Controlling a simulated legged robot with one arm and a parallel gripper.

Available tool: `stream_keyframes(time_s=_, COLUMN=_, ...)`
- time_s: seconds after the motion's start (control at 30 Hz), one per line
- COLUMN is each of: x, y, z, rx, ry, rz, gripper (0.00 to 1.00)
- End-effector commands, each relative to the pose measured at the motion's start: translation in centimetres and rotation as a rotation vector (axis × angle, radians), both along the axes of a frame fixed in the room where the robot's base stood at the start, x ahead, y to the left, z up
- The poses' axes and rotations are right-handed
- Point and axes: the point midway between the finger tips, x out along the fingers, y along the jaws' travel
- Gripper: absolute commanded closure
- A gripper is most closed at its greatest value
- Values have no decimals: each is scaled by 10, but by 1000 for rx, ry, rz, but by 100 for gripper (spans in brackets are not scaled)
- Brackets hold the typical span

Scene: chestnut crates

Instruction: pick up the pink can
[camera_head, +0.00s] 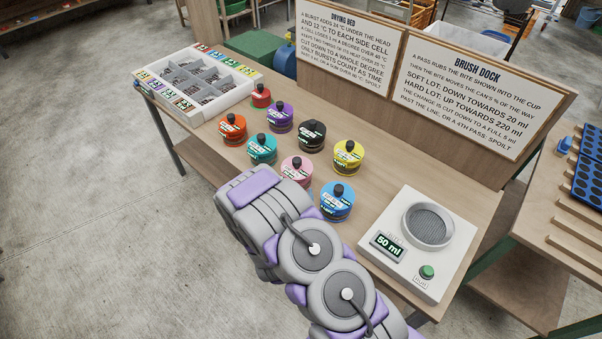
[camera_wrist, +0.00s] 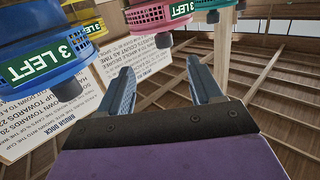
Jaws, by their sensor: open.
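The pink can (camera_head: 297,172), a short round tin with a dark knob on its lid, stands upright on the wooden table, just beyond my arm. In the wrist view, which is upside down, the pink can (camera_wrist: 150,21) shows at the top with a "3 LEFT" label and its dark knob pointing down in the picture. My gripper (camera_wrist: 160,65) is open and empty, its two fingers spread, with the pink can apart from them and above their gap in the picture. In the head view my arm hides the fingers.
Around it stand teal (camera_head: 262,150), blue (camera_head: 337,201), black (camera_head: 312,136), yellow (camera_head: 348,158), orange (camera_head: 233,129), purple (camera_head: 280,117) and red (camera_head: 261,96) cans. A white dock (camera_head: 453,235) reading "50 ml" stands at right. A sectioned tray (camera_head: 233,102) is at left; sign boards (camera_head: 468,84) stand behind.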

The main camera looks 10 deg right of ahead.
Motion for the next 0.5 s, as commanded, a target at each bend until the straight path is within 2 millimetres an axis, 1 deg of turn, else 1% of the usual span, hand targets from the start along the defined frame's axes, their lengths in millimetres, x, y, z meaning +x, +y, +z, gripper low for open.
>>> stream_keyframes(time_s=0.03, x=-3, y=3, z=0, rx=-18, ry=-16, rz=19, gripper=35)
stream_keyframes(time_s=0.13, x=-6, y=6, z=2, rx=-37, ry=-48, rz=43, gripper=35)
stream_keyframes(time_s=0.23, x=-3, y=7, z=4, rx=-42, ry=-63, rz=52, gripper=35)
stream_keyframes(time_s=0.37, x=12, y=4, z=4, rx=-40, ry=-65, rz=48, gripper=35)
stream_keyframes(time_s=0.5, x=34, y=1, z=4, rx=-44, ry=-68, rz=53, gripper=35)
